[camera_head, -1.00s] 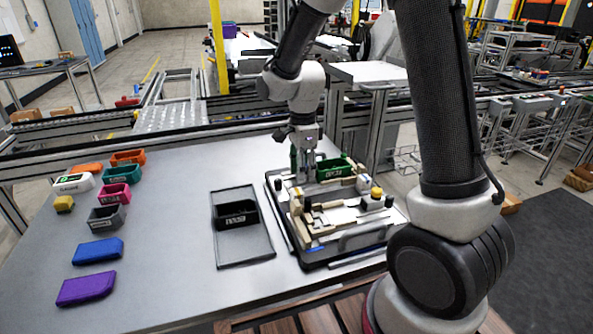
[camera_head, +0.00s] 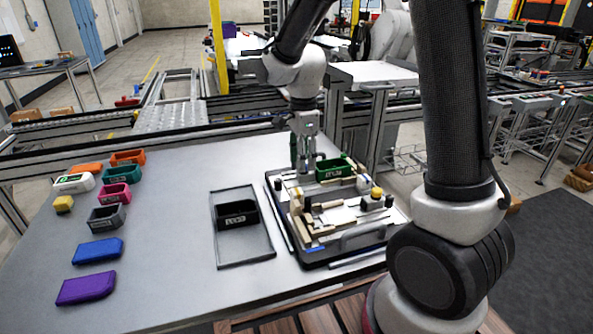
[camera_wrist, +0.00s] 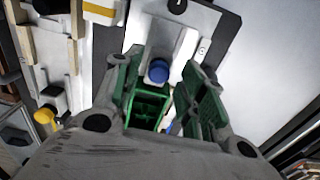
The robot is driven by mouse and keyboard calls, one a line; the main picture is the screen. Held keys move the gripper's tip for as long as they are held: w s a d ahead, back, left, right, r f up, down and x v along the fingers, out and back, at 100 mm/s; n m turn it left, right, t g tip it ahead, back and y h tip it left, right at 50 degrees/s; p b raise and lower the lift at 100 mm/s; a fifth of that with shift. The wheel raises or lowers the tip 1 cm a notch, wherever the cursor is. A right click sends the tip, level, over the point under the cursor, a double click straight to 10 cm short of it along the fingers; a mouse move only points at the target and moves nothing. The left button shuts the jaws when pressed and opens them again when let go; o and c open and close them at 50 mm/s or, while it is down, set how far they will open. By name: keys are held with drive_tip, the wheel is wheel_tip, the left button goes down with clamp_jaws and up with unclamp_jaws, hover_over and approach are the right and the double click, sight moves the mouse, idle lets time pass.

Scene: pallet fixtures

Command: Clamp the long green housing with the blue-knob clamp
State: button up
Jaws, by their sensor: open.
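The long green housing (camera_head: 335,171) sits on the fixture pallet (camera_head: 290,245), toward its back. In the wrist view part of a green box-like body (camera_wrist: 150,106) shows between my fingers. The blue knob (camera_wrist: 158,70) of the clamp shows just beyond it, near a pale metal bar. I cannot make out this knob in the head view. My gripper (camera_head: 303,168) is open above the back left of the pallet, left of the housing. Its green-toned fingers (camera_wrist: 160,82) stand apart on either side of the knob in the wrist view, with no visible grip on it.
A yellow knob (camera_head: 377,193) and several black knobs stand on the pallet. A black housing (camera_head: 236,214) lies in a grey tray (camera_head: 244,262) left of it. Several coloured housings, such as a blue one (camera_head: 98,251), line the table's left side.

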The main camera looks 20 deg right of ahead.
drive_tip(key=shift+r, duration=2.2)
drive_tip(key=n, duration=0.3)
drive_tip(key=shift+s+f+n, duration=0.1)
drive_tip(key=shift+s+n, duration=0.15)
drive_tip(key=shift+n, duration=0.05)
drive_tip(key=s+d+r+n+t, duration=0.1)
drive_tip(key=s+d+r+n, duration=0.2)
drive_tip(key=s, duration=0.4)
drive_tip(key=s+d+r+n+t, duration=0.2)
drive_tip(key=s+d+r+n, duration=0.2)
drive_tip(key=s, duration=0.4)
drive_tip(key=s+d+r+n+t, duration=0.1)
drive_tip(key=s+d+r+n, duration=0.2)
drive_tip(key=s+d+n, duration=0.2)
drive_tip(key=s+n, duration=0.2)
drive_tip(key=shift+s+r, duration=0.3)
drive_tip(key=shift+r, duration=0.05)
